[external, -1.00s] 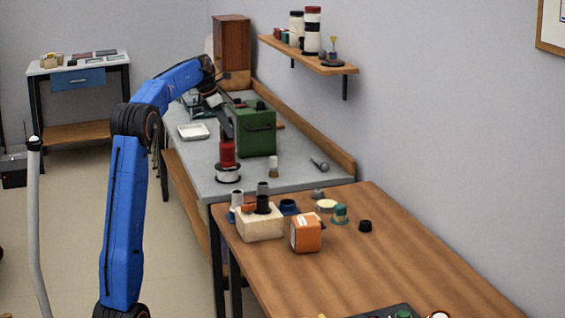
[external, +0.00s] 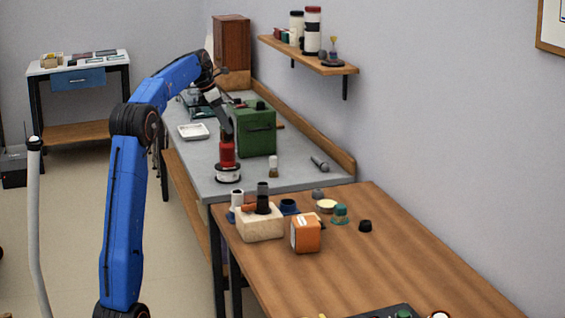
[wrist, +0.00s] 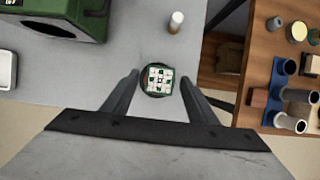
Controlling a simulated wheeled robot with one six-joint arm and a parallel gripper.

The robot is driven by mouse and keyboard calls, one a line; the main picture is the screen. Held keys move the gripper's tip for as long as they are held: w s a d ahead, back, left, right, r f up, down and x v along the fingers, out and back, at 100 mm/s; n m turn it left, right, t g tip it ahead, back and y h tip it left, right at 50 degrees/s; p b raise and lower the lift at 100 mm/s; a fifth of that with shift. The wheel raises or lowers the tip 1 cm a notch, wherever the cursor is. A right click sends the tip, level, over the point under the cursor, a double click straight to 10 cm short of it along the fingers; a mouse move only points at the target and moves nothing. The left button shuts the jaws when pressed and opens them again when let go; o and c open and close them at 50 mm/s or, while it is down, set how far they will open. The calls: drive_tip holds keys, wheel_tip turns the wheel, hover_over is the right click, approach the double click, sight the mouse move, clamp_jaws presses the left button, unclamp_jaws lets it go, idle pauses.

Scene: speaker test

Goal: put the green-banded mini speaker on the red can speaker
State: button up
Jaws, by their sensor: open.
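The red can speaker (external: 227,156) stands upright near the front of the grey bench, above a white round piece (external: 228,176) with a dark rim. My gripper (external: 227,134) is open, pointing down at the top of the red can. In the wrist view my gripper (wrist: 158,88) has one finger on each side of a round, dark-rimmed top with a green-and-white patterned square (wrist: 158,79). I cannot tell whether this is the can's own top or the mini speaker, and no green band shows clearly. Contact with the fingers cannot be made out.
A green box (external: 256,133) stands close behind the can. A small white cylinder (external: 273,166) stands to its right. A white tray (external: 193,131) lies further back. The wooden table (external: 410,250) holds an orange box (external: 306,234), a pale block (external: 262,224) and several small pieces.

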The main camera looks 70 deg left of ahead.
drive_tip(key=v, duration=1)
drive_tip(key=w+d+f+m, duration=0.15)
drive_tip(key=d+m, duration=0.45)
drive_tip(key=d, duration=0.8)
drive_tip(key=w+d+f+m, duration=0.15)
drive_tip(key=d+m, duration=0.35)
drive_tip(key=d, duration=0.8)
drive_tip(key=s+d+f+m, duration=0.3)
drive_tip(key=d+m, duration=0.2)
drive_tip(key=d, duration=0.4)
drive_tip(key=s+d+f+m, duration=0.4)
drive_tip(key=d+m, duration=0.1)
drive_tip(key=d, duration=0.5)
drive_tip(key=s+d+f+m, duration=0.7)
drive_tip(key=s+f, duration=0.2)
drive_tip(key=s+d+f+m, duration=0.7)
drive_tip(key=s+f+m, duration=0.1)
drive_tip(key=s+f, duration=0.1)
drive_tip(key=shift+s+f, duration=0.2)
drive_tip(key=shift+f, duration=0.55)
